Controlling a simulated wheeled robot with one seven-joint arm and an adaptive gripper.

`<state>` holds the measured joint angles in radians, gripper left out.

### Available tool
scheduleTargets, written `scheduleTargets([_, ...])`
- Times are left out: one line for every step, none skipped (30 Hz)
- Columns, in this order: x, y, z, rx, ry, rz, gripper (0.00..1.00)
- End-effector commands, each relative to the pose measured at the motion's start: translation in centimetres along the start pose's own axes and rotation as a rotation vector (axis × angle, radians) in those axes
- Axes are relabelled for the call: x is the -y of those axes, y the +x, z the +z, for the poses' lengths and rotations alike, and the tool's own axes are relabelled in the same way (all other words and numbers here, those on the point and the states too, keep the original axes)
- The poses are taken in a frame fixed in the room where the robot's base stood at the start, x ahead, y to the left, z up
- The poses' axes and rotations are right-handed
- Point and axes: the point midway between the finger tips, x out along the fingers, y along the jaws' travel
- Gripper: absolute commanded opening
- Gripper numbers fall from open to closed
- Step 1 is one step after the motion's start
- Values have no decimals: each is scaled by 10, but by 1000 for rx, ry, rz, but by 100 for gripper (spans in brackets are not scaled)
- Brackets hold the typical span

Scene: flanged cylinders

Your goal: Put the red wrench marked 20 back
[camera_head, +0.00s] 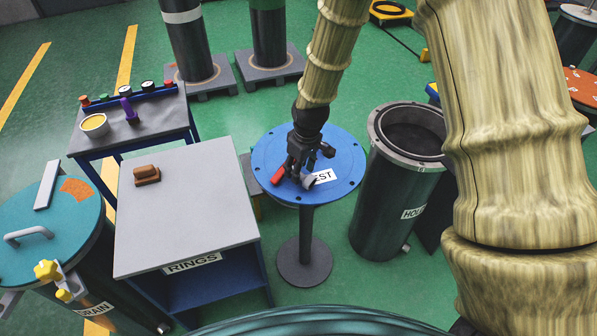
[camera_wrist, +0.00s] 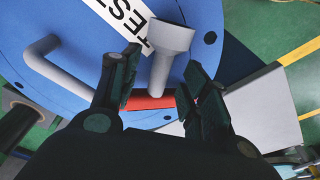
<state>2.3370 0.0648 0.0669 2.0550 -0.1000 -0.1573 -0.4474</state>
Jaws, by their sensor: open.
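A red piece (camera_head: 278,175), which looks like part of the red wrench, is at the blue round top marked TEST (camera_head: 340,148). It also shows in the wrist view (camera_wrist: 150,103) as a red bar, partly hidden by a finger and a grey stem. The grey stem with a wide round end (camera_wrist: 168,38) lies between the fingers; I cannot tell whether it is joined to the red piece. No number 20 is readable. My gripper (camera_head: 297,174) is over the blue top, with its fingers apart around the grey stem in the wrist view (camera_wrist: 163,80).
A grey table marked RINGS (camera_head: 190,205) stands left, with a brown block (camera_head: 147,175) on it. A teal-lidded drum marked DRAIN (camera_head: 85,225) is further left. A bench (camera_head: 140,125) holds gauges and a yellow cup. An open dark cylinder (camera_head: 395,190) stands right of the blue top.

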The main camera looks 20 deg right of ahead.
Motion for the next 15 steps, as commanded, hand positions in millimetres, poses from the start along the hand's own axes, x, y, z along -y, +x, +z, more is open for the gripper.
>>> scheduleTargets([0,4,0,0,0,0,46])
scheduleTargets([0,7,0,0,0,0,46])
scheduleTargets([0,11,0,0,0,0,46])
scheduleTargets([0,13,0,0,0,0,46])
scheduleTargets([0,14,0,0,0,0,46])
scheduleTargets([0,16,0,0,0,0,46])
scheduleTargets([0,17,0,0,0,0,46])
scheduleTargets([0,18,0,0,0,0,46])
scheduleTargets([0,19,0,0,0,0,46])
scheduleTargets([0,20,0,-1,0,0,46])
scheduleTargets([0,20,0,-1,0,0,46])
scheduleTargets([0,20,0,-1,0,0,46])
scheduleTargets([0,20,0,-1,0,0,46])
scheduleTargets([0,20,0,-1,0,0,46])
scheduleTargets([0,20,0,-1,0,0,46])
